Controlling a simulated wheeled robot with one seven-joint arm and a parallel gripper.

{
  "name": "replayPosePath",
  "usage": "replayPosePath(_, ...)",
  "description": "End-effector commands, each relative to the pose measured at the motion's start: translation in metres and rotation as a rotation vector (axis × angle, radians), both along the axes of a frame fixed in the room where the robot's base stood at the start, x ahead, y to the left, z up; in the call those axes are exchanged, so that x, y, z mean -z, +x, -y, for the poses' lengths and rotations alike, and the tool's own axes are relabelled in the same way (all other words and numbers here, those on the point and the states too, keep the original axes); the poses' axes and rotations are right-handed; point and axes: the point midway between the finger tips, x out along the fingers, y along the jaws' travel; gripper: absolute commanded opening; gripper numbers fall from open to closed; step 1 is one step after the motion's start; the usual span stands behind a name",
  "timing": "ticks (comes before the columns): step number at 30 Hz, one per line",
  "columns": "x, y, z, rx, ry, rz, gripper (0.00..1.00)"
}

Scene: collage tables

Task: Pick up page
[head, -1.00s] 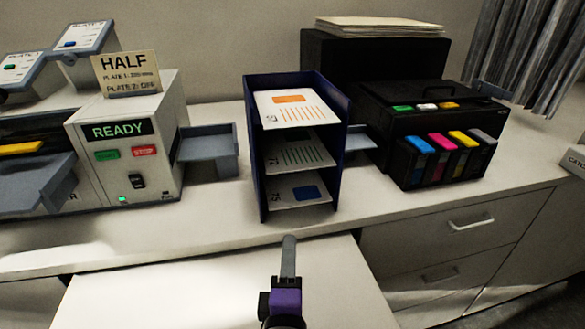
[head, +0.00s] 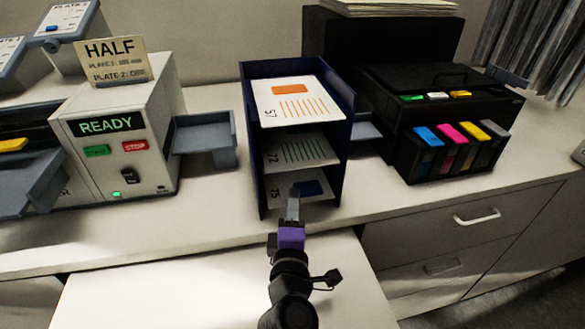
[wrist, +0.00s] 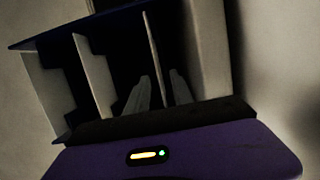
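A dark blue sorter (head: 346,110) on the counter holds white pages on three shelves. The top page (head: 297,103) has an orange block and is marked 57. The middle page (head: 300,151) has green lines and is marked 72. The bottom page (head: 275,193) has a blue block and is marked 75. My gripper (head: 293,200) is at the front of the bottom shelf, its fingertips covering part of the bottom page. In the dark wrist view its two fingers (wrist: 162,92) stand apart, with a pale page edge (wrist: 152,52) running between them. Contact cannot be seen.
A white machine (head: 120,140) reading READY, with a grey side tray (head: 205,140), stands left. A black printer (head: 430,120) with coloured cartridges stands right. A bare white surface (head: 200,290) lies in front. Drawers (head: 470,220) are below right.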

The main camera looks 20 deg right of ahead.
Motion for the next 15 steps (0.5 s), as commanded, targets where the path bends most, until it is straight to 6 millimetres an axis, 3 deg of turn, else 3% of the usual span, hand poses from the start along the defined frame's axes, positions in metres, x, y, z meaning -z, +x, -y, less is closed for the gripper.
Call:
replayPosePath(9,0.0008,0.0064,0.0028,-0.001,0.000,0.000,0.28)
replayPosePath(13,0.0007,0.0063,0.0026,-0.001,0.000,0.000,0.05)
replayPosePath(15,0.0007,0.0063,0.0026,-0.001,0.000,0.000,0.00)
